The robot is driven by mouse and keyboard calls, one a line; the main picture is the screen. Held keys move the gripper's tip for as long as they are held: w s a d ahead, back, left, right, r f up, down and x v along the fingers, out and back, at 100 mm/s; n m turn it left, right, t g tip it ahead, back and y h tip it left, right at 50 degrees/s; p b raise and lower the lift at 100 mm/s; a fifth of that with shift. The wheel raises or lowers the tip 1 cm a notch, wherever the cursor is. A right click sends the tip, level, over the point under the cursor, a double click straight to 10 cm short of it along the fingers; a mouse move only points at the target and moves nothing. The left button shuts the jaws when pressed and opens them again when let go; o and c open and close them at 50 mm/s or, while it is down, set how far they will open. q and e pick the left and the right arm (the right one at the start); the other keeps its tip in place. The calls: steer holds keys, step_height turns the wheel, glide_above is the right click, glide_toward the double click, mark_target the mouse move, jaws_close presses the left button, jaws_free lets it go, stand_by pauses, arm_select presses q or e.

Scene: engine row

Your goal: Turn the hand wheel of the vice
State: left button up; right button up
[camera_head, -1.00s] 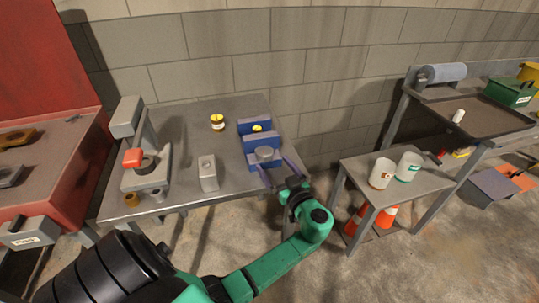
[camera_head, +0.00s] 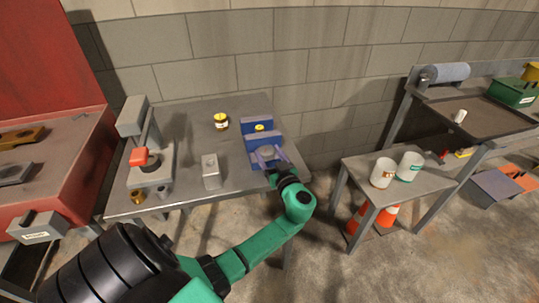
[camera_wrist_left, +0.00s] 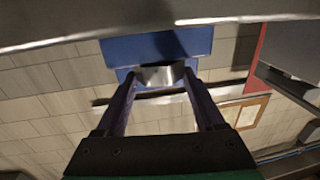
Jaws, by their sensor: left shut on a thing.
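The blue vice (camera_head: 258,139) stands near the right edge of the grey workbench, with a small yellow-topped piece (camera_head: 260,128) between its jaws. Its round grey hand wheel (camera_head: 267,151) faces the bench's front edge. My left gripper (camera_head: 268,158) reaches it from the front, its two purplish fingers on either side of the wheel. In the left wrist view the fingers (camera_wrist_left: 159,76) are shut on the silver hand wheel (camera_wrist_left: 158,80), in front of the blue vice body (camera_wrist_left: 190,42). The gripper partly hides the wheel in the head view. My right gripper is not in view.
A low table with two white tins (camera_head: 383,173) stands to the right. Orange cones (camera_head: 387,216) are under it.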

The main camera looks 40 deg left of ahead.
arm_select(q)
steer(key=m+t+h+b, duration=0.1)
steer(key=m+t+b, duration=0.1)
steer(key=f+m+t+h+b, duration=0.1)
steer(key=shift+s+a+t+h, duration=0.25)
steer(key=shift+s+t+h, duration=0.05)
steer(key=shift+s+t, duration=0.1)
steer(key=shift+r+m+t+h+b, duration=0.15)
steer(key=shift+m+t+h+b, duration=0.15)
steer(key=shift+t+b, duration=0.15)
steer(key=shift+r+h, duration=0.15)
steer(key=shift+h, duration=0.15)
steer(key=shift+r+m+t, duration=0.15)
steer(key=shift+m+t, duration=0.1)
steer(key=shift+m, duration=0.05)
steer(key=o, duration=1.4)
steer(key=shift+c, duration=0.2)
steer(key=b+v, duration=0.3)
steer(key=v, duration=0.9)
steer(key=shift+a, duration=0.1)
